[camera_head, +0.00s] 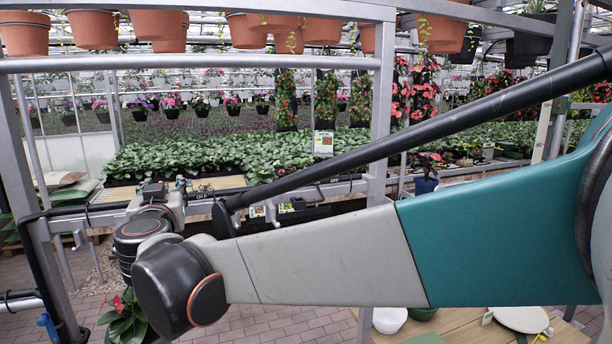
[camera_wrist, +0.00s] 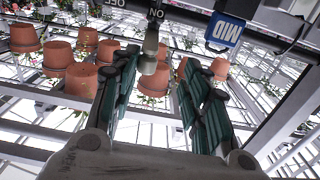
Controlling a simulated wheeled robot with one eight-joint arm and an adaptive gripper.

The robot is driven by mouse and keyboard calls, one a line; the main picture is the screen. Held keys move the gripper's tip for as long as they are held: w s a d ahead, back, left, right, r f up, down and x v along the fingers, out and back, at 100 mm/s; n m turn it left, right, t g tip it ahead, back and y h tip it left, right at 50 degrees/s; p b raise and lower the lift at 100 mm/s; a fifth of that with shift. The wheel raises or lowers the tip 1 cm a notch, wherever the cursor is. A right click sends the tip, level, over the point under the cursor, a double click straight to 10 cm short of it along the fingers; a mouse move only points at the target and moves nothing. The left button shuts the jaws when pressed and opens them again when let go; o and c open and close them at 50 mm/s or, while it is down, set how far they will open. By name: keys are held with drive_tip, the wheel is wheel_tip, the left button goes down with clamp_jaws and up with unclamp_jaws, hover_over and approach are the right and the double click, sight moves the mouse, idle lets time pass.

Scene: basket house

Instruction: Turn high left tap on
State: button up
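In the wrist view, a grey tap handle (camera_wrist: 151,48) hangs from a dark pipe (camera_wrist: 262,17) near white lettering that reads "NO" in this view. My gripper (camera_wrist: 160,60) has its two green fingers apart, one on each side of the handle's lower end. I cannot tell whether either finger touches it. In the head view, my gripper (camera_head: 152,194) is beside the black pipe (camera_head: 290,183), left of an "OFF" marking; my own wrist partly hides it. The tap itself is hard to make out there.
Terracotta pots (camera_head: 160,27) hang from the upper rack. A grey metal frame post (camera_head: 380,100) stands right of my gripper. A leafy plant (camera_head: 125,318) is below, and a wooden table (camera_head: 460,330) is lower right.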

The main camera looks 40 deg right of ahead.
drive_tip(key=shift+w+a+f, duration=0.1)
drive_tip(key=shift+a, duration=0.05)
idle(0.6)
drive_tip(key=v, duration=1.2)
